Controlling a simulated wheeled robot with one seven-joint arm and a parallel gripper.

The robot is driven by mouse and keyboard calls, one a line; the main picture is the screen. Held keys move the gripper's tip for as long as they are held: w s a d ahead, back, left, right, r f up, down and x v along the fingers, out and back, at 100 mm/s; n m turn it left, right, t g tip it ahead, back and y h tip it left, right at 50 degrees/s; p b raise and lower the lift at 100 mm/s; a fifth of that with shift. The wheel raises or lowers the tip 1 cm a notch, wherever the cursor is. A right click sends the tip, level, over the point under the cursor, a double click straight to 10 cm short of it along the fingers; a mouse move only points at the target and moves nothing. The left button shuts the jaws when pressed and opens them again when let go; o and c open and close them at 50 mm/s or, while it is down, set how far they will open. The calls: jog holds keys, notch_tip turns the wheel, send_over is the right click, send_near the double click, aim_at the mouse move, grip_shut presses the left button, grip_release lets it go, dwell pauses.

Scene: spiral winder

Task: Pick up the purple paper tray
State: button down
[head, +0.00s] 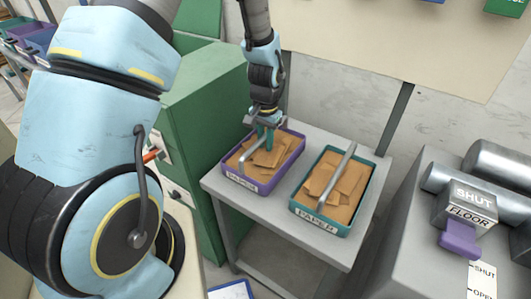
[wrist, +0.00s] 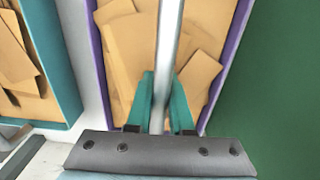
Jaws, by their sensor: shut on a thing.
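The purple paper tray (head: 288,176) stands on a small grey table, full of brown paper pieces, with a label on its front and a metal bar handle across it. My gripper (head: 268,146) points down over the tray. In the wrist view, its teal fingers (wrist: 161,98) are on both sides of the tray's metal handle (wrist: 170,35), shut on it. The purple rim (wrist: 229,60) shows at the right in that view. The tray appears to rest on the table.
A teal tray (head: 335,232) labelled PAPER, with brown paper and a handle, stands just right on the grey table (head: 226,187). A green cabinet (head: 205,100) is close on the left. A grey machine (head: 410,250) with a purple lever stands at the right.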

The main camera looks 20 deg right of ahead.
jog(key=shift+r, duration=0.1)
notch_tip(320, 180, up, 10)
jog(key=shift+f+b, duration=0.1)
jog(key=shift+b, duration=1)
jog(key=c, duration=1.3)
grip_release()
jog(key=shift+c, duration=0.2)
grip_shut()
